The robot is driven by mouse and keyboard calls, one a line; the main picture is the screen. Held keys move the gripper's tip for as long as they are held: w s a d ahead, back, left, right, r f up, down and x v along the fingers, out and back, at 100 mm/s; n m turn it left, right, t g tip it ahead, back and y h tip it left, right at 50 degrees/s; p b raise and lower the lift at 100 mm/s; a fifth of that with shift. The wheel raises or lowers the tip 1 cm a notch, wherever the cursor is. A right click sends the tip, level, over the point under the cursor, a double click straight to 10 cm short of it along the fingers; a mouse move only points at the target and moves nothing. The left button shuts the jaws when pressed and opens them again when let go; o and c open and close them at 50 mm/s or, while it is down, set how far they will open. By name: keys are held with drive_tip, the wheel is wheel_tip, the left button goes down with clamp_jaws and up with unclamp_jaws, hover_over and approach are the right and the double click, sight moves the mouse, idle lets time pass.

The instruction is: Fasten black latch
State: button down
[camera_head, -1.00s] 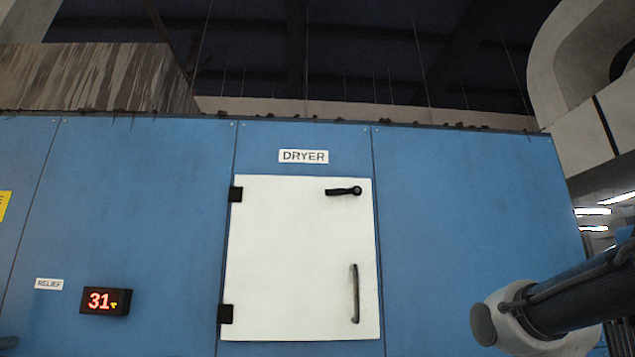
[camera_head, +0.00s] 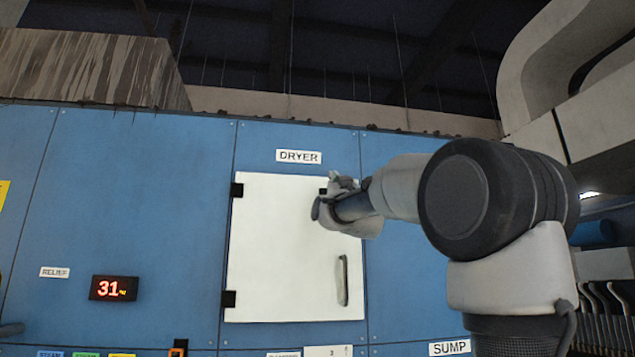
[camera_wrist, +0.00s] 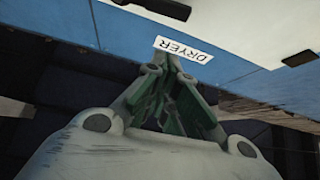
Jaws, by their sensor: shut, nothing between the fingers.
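The black latch is at the top right of the white dryer door (camera_head: 285,255). In the head view my gripper and wrist cover most of it, and only a small dark end of the latch (camera_head: 323,191) shows. In the wrist view, which is upside down, a black lever that looks like the latch (camera_wrist: 165,8) lies at the top edge. My gripper (camera_head: 346,181) is in front of the door's upper right corner. In the wrist view its green-padded fingers (camera_wrist: 171,66) are shut and empty, apart from the lever. The door appears closed.
The DRYER label (camera_head: 299,156) is on the blue panel above the door. A vertical grey handle (camera_head: 343,280) is lower on the door, and black hinges (camera_head: 237,190) are on its left edge. A red display (camera_head: 114,288) is at left. A large duct (camera_head: 560,60) is at upper right.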

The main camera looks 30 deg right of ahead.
drive_tip(key=shift+s+r, duration=0.15)
drive_tip(key=x, duration=1)
drive_tip(key=shift+d+f, duration=0.15)
drive_tip(key=shift+f, duration=1.8)
drive_tip(key=shift+f+n+y, duration=0.15)
drive_tip(key=shift+n+y, duration=0.15)
drive_tip(key=shift+n, duration=0.2)
